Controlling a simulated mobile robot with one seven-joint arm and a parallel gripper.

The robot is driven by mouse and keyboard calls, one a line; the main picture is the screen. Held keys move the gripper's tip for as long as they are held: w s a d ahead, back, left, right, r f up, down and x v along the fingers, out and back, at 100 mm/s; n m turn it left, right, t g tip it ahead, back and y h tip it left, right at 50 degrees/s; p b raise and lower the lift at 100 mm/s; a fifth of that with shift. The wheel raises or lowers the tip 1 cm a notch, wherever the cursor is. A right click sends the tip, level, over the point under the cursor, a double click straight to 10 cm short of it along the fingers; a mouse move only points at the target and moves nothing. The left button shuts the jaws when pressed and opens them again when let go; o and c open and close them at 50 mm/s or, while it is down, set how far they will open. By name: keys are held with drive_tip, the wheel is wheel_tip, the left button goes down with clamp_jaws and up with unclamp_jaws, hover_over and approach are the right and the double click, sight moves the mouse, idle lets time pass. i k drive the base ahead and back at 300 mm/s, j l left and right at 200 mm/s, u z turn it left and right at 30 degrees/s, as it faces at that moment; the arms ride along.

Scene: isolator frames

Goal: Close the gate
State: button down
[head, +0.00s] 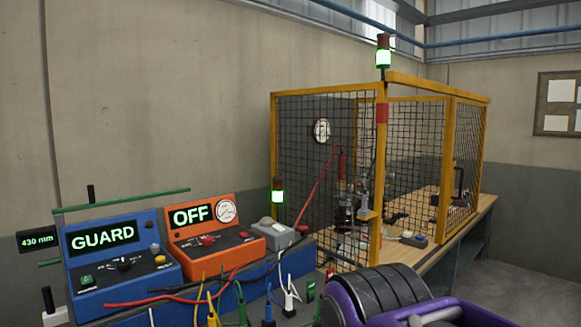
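A mesh guard cage (325,93) with a yellow frame stands on a wooden bench in the middle right. Its right side has a yellow-framed mesh panel (466,150) with a dark handle-like part (459,182); this looks like the gate. A wide gap seems to lie between it and the near corner post (380,180), so it appears to stand open, though overlapping mesh makes this hard to tell. My gripper is not in view.
A blue box reading GUARD (125,280) and an orange box reading OFF (215,240) stand at the left. Coloured leads (240,305) lie in front. Apparatus with a red lever (320,187) stands inside. Floor (520,260) at right is clear.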

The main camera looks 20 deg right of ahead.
sight(451, 166)
drive_tip(key=z, duration=1.35)
drive_tip(key=i+z, duration=0.3)
drive_tip(key=i, duration=1.55)
drive_tip(key=i+j+z, duration=0.1)
drive_tip(key=i, duration=0.75)
drive_tip(key=i+l+z, duration=0.1)
drive_tip(key=i+z, duration=0.4)
drive_tip(key=i, duration=0.55)
drive_tip(key=i+l, duration=0.1)
drive_tip(key=i, duration=2.25)
drive_tip(key=j+u, duration=0.05)
drive_tip(key=j, duration=0.05)
